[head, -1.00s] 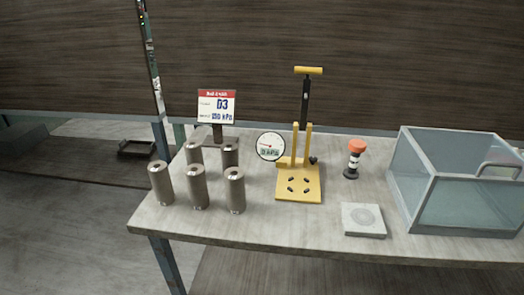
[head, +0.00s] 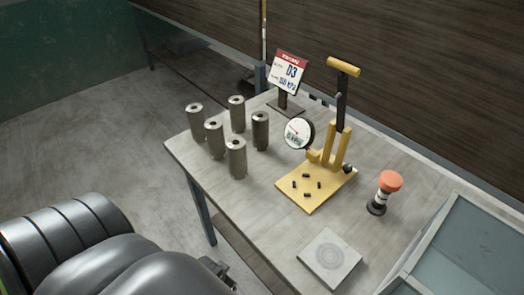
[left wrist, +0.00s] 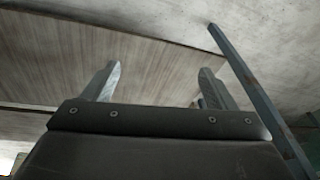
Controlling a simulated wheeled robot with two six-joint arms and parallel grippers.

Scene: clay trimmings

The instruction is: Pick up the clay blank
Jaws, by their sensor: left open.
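Several grey-brown cylinders, each with a small hole in its top, stand upright at the left of the table; a front one (head: 237,158) is nearest. They look like clay blanks; I cannot tell which one is meant. My left gripper (left wrist: 158,78) is open and empty in the left wrist view, its two fingers wide apart. No cylinder shows in that view. In the head view my dark left arm fills the lower left, off the table's front edge, well apart from the cylinders. My right gripper is not in view.
The table (head: 235,200) holds a yellow hand press (head: 320,190), a round gauge (head: 298,133), a D3 sign (head: 287,73), an orange-topped post (head: 389,182), a pale square plate (head: 330,258) and a glass-walled bin (head: 455,245). A blue-grey table leg (left wrist: 255,85) stands right of my left fingers.

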